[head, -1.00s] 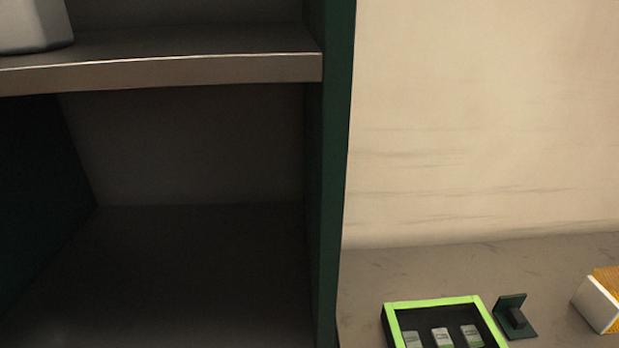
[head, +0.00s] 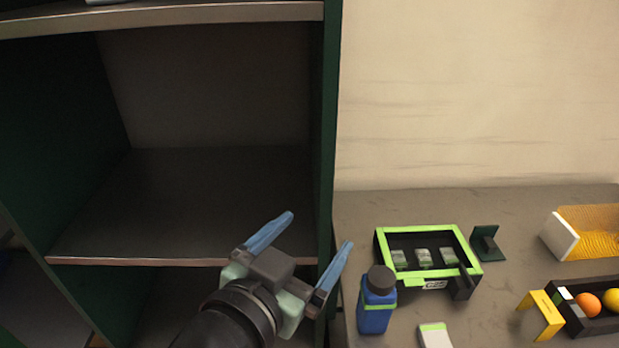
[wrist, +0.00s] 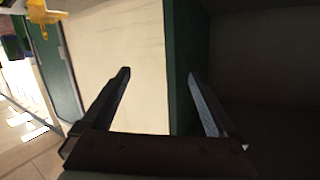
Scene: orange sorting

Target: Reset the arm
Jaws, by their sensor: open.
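My gripper (head: 318,232) has two blue fingers spread wide apart with nothing between them. In the head view it is at the lower middle, in front of the dark shelf unit (head: 325,120) near its right upright. The wrist view shows the two dark fingers (wrist: 160,75) apart, with the pale wall (wrist: 140,45) and the green upright (wrist: 178,60) beyond them.
Right of the shelf, a grey counter (head: 520,205) holds a blue bottle (head: 376,310), a green-rimmed box (head: 425,231), a dark green stand (head: 485,243), a yellow bin (head: 590,232) and a black tray (head: 610,326) with an orange (head: 588,305). The bottle is close to my gripper.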

